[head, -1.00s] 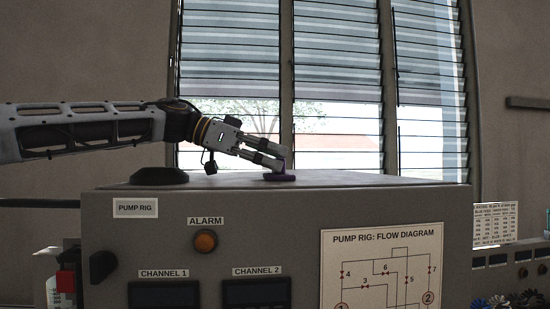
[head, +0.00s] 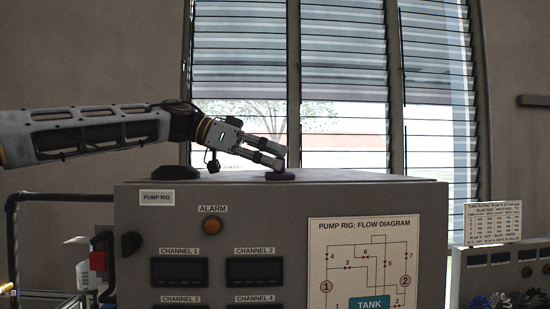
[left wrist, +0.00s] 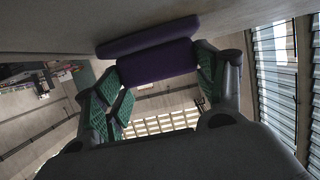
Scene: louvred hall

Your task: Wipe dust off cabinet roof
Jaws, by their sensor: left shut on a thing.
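The cabinet is the grey pump rig box (head: 135,225), with its roof seen almost edge-on in the head view. My left gripper (head: 277,160) reaches in from the left, low over the roof. It is shut on a purple pad (head: 280,176), which is at the roof surface near its middle. In the left wrist view the purple pad (left wrist: 155,62) sits between the green-lined fingers of the left gripper (left wrist: 160,80), up against the grey roof surface (left wrist: 60,25). I cannot make out dust on the roof at this angle. My right gripper is not in view.
A dark low dome (head: 178,172) stands on the roof at the left, under my left wrist. A louvred window (head: 340,90) is behind. A second panel with a sign (head: 492,222) stands at right. A black pipe (head: 12,240) is at left. The roof right of the pad looks clear.

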